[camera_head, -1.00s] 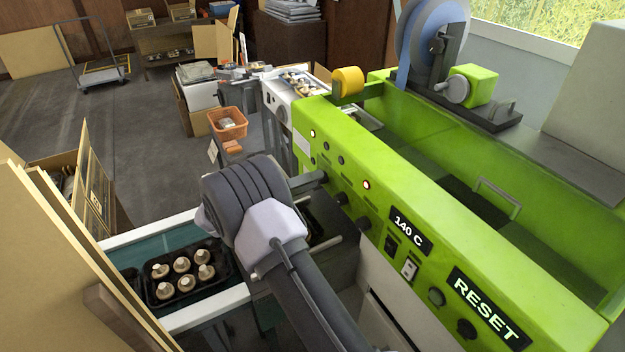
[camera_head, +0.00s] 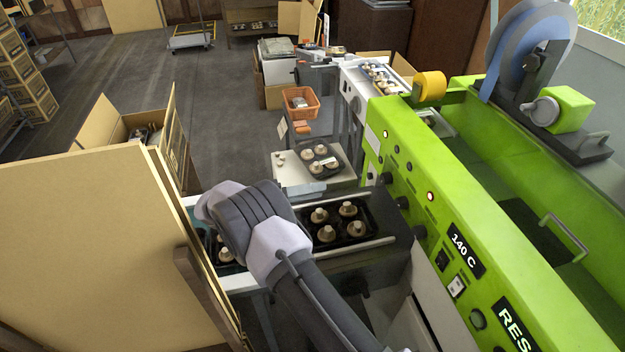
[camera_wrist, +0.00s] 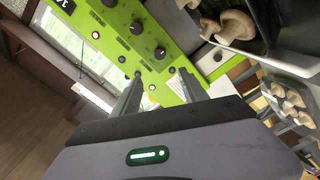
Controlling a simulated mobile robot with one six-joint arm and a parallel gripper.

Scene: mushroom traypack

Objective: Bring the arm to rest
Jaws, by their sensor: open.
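My gripper shows in the wrist view (camera_wrist: 160,88), with its two fingers apart and nothing between them. The green machine's panel with knobs lies beyond the fingers there. In the head view my arm reaches over the conveyor (camera_head: 385,243), and its grey bulky part hides the gripper itself. A black tray of mushrooms (camera_head: 338,224) lies on the conveyor just right of the arm. Another black tray (camera_head: 226,255) shows partly, left of and behind the arm. In the wrist view a tray of mushrooms (camera_wrist: 272,30) is at the upper right.
The green machine (camera_head: 415,190) runs along the right, close to the arm. Cardboard sheets (camera_head: 90,240) stand at the left. A white table with a tray (camera_head: 322,160) and an orange crate (camera_head: 300,103) are farther back.

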